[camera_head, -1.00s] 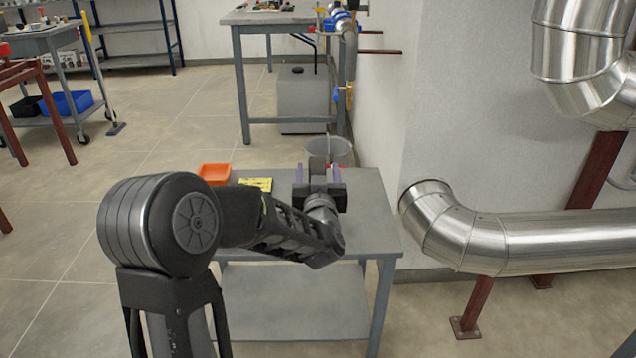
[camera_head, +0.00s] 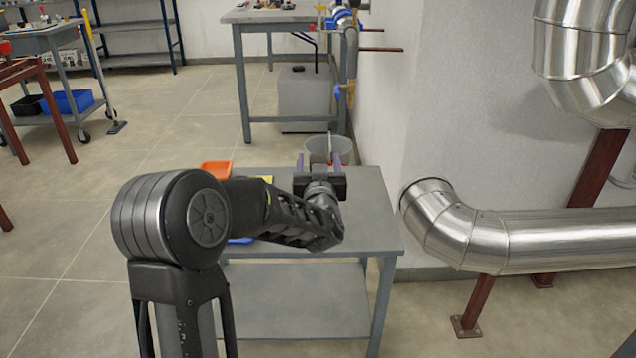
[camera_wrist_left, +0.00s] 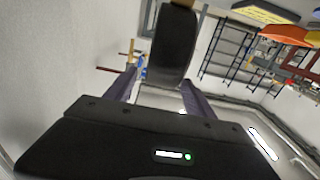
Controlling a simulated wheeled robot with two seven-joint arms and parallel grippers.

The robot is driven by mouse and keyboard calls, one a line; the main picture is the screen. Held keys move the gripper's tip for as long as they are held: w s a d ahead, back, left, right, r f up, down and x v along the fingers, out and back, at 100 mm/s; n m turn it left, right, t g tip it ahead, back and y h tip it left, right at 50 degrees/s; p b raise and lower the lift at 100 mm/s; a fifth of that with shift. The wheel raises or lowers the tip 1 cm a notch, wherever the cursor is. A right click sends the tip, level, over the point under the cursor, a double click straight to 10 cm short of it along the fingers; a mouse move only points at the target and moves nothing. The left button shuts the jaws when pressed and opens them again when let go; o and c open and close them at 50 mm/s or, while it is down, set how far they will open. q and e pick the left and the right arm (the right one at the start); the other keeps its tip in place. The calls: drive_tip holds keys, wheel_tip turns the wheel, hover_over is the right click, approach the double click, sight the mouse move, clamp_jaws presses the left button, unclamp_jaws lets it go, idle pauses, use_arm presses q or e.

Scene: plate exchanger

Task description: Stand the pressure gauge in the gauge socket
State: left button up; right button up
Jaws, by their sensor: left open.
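My left gripper (camera_head: 318,162) is over the far right part of the grey table, its two purple fingers apart; it also shows in the left wrist view (camera_wrist_left: 160,78). Between the open fingers in the left wrist view is a dark, rounded body with a brass end, which looks like the pressure gauge (camera_wrist_left: 175,45) seen edge-on. Its brass end is cut off by the frame's top edge. I cannot make out the gauge socket, nor whether the gauge sits in it. My right gripper is not in view.
An orange tray (camera_head: 216,169) and a yellow item lie on the grey table (camera_head: 372,215), left of the gripper. A blue item (camera_head: 240,241) is partly hidden under my arm. A grey bucket (camera_head: 341,149) stands behind the table. The wall and silver pipes (camera_head: 520,240) are on the right.

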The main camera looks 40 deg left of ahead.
use_arm(q)
drive_tip(key=b+x, duration=0.1)
drive_tip(key=x, duration=0.3)
drive_tip(key=shift+w+a+f, duration=0.1)
drive_tip(key=shift+w+a, duration=0.05)
drive_tip(key=shift+a, duration=0.05)
drive_tip(key=shift+w+a, duration=0.15)
drive_tip(key=shift+w, duration=0.05)
clamp_jaws()
idle(0.7)
drive_tip(key=shift+r, duration=0.25)
